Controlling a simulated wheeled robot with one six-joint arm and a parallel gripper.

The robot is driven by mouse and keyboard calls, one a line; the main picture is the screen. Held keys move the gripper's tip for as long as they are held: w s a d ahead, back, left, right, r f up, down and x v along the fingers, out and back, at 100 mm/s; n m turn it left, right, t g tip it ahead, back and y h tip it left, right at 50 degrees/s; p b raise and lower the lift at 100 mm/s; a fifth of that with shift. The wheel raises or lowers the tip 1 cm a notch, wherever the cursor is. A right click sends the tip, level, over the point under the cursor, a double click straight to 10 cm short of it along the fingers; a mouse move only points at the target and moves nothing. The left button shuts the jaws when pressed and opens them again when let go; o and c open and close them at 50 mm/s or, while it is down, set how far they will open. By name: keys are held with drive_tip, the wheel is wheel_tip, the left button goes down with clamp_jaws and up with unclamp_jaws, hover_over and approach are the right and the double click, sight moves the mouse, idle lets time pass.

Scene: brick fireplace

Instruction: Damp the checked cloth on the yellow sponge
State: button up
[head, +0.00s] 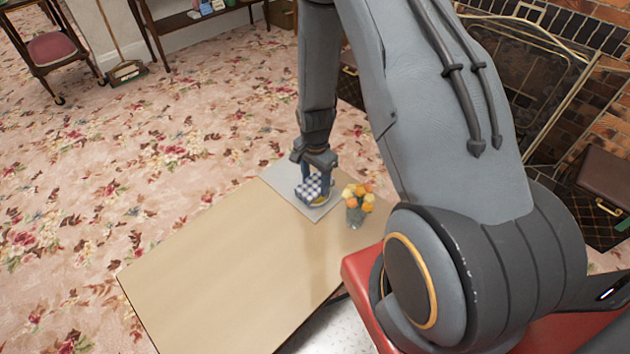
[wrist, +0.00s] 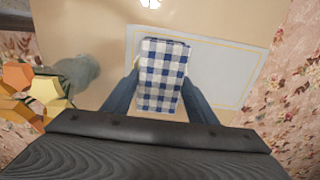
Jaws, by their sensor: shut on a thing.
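My gripper (head: 316,178) points down over the far end of the table, its blue fingers shut on the blue-and-white checked cloth (head: 309,188). The cloth also shows in the wrist view (wrist: 162,75), between the two fingers. A little of the yellow sponge (head: 320,201) shows at the lower right edge of the cloth in the head view. The rest of the sponge is hidden by the cloth. I cannot tell whether the cloth touches it or hangs just above it.
A pale grey mat (head: 282,178) lies under the cloth and sponge on the light wooden table (head: 215,270). A glass vase with orange and yellow flowers (head: 357,203) stands close to the right of the cloth. Most of the table's near left part is bare.

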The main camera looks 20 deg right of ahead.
sight(315, 184)
idle(0.4)
drive_tip(key=shift+r+p, duration=2.45)
drive_tip(key=shift+r, duration=1)
